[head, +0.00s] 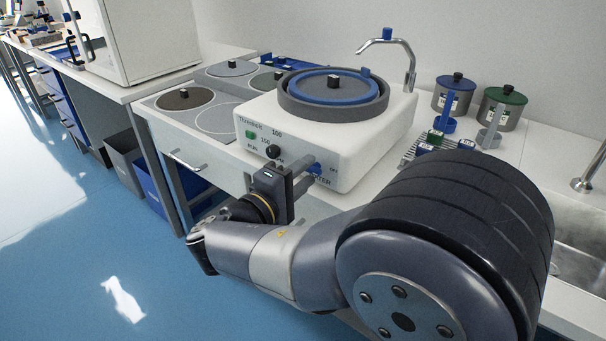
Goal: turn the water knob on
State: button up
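The white polishing machine (373,152) stands on the bench, with a round platen and a blue ring on top. My gripper (305,172) is right in front of the panel, just left of the water knob. Its two grey fingers are apart and point toward the knob. They partly hide the knob and label, so I cannot tell whether they touch it.
A black dial (272,152) and a green button (250,135) sit on the same panel, left of my gripper. A curved faucet (405,62) rises behind the machine. Lidded pots (502,112) and a sink (578,235) are on the right.

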jog(key=shift+a, duration=0.1)
jog(key=p+v, duration=0.1)
jog(key=v, duration=0.9)
jog(key=shift+s+a, duration=0.2)
jog(key=shift+s, duration=0.1)
jog(key=b+x, duration=0.1)
jog(key=x, duration=1)
jog(key=shift+s+a, duration=0.1)
jog(key=shift+s, duration=0.05)
